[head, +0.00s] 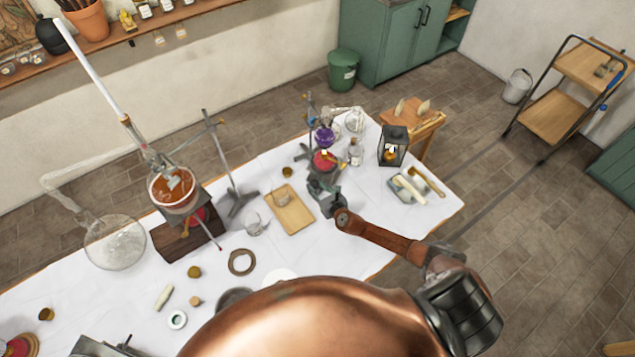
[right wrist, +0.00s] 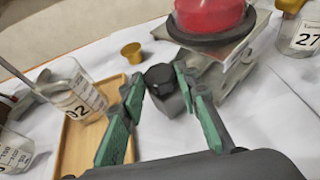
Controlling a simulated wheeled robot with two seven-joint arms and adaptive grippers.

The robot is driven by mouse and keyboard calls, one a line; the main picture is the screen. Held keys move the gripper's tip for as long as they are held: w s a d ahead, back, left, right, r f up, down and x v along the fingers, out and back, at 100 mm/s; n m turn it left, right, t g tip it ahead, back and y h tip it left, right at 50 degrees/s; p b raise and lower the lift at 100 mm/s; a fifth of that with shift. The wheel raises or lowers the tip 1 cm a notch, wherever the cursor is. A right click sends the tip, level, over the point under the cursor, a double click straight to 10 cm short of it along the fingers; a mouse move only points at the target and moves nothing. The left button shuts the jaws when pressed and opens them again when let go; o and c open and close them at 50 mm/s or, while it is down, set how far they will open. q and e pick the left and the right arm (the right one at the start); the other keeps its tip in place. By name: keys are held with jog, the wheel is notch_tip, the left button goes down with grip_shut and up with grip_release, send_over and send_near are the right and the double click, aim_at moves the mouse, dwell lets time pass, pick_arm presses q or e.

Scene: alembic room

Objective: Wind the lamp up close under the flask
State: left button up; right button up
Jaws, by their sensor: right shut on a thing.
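The purple flask (head: 324,136) is held on a stand at the far right of the table. The red lamp (head: 322,162) sits below it, with a small gap and a bright spot between them. In the right wrist view the lamp (right wrist: 210,14) stands on a grey metal jack (right wrist: 236,50). My right gripper (head: 324,196) reaches the jack's near side. Its green-padded fingers (right wrist: 162,92) are shut on the jack's black knob (right wrist: 160,76). The flask is out of the right wrist view. My left gripper is not clearly seen.
A wooden tray (head: 294,216) and a labelled beaker (right wrist: 78,96) are left of the jack. A small brass cup (right wrist: 131,52) stands close by. A bottle (head: 355,153) and a dark lantern (head: 392,146) are to the right. Another stand holds an orange-filled flask (head: 172,190).

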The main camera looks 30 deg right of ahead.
jog(key=shift+w+r+m+h+p, duration=0.15)
jog(key=shift+r+m+h+p, duration=0.25)
jog(key=shift+m+h+p, duration=0.35)
jog(key=shift+f+h+p, duration=0.15)
jog(key=shift+h+p, duration=0.1)
jog(key=shift+p, duration=0.15)
pick_arm(q)
notch_tip(320, 180, up, 3)
jog(key=shift+w+r, duration=0.1)
pick_arm(e)
jog(key=o, duration=0.9)
jog(key=shift+f, duration=0.1)
jog(key=shift+c, duration=0.2)
jog(key=shift+a, duration=0.1)
pick_arm(q)
jog(key=shift+a, duration=0.1)
pick_arm(e)
jog(key=shift+s+f, duration=0.1)
jog(key=shift+s, duration=0.15)
